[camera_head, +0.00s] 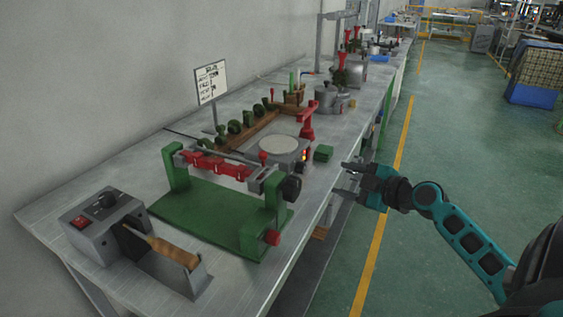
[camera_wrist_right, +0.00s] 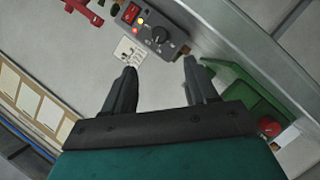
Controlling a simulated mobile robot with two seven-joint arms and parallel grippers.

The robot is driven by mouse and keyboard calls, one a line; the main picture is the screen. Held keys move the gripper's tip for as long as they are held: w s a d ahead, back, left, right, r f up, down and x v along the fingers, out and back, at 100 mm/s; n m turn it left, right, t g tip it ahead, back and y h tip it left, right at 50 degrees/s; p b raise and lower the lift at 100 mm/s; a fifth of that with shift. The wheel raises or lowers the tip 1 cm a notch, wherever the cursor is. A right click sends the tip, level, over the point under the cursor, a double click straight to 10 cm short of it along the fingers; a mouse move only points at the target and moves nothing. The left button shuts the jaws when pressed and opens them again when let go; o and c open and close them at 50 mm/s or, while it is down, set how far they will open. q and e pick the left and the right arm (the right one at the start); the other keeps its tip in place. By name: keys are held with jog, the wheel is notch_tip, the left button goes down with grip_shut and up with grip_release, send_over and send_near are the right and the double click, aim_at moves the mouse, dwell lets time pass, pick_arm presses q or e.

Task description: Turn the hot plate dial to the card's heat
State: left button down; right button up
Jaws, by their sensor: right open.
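The hot plate (camera_head: 281,150), a grey box with a round pale top, stands near the table's front edge. In the right wrist view its front panel (camera_wrist_right: 172,21) shows a black dial (camera_wrist_right: 158,35), a red switch and small lit lamps. The dial's pointer setting is too small to read for sure. The card (camera_head: 211,82) stands on a post behind, its writing too small to read. My right gripper (camera_head: 347,166) is open and empty, off the front edge. In the wrist view its fingers (camera_wrist_right: 160,68) point toward the panel, apart from the dial. My left gripper is out of view.
A green frame (camera_head: 207,212) with red clamps stands left of the hot plate. A red arm press (camera_head: 307,120) and a small green block (camera_head: 323,153) are close on its right. A small paper label (camera_wrist_right: 129,50) shows by the panel.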

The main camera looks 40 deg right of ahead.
aim_at(304, 169)
jog(key=p+x, duration=0.1)
jog(key=x, duration=1)
jog(key=shift+d, duration=0.1)
jog(key=shift+x, duration=0.95)
jog(key=shift+c, duration=0.2)
jog(key=c, duration=1)
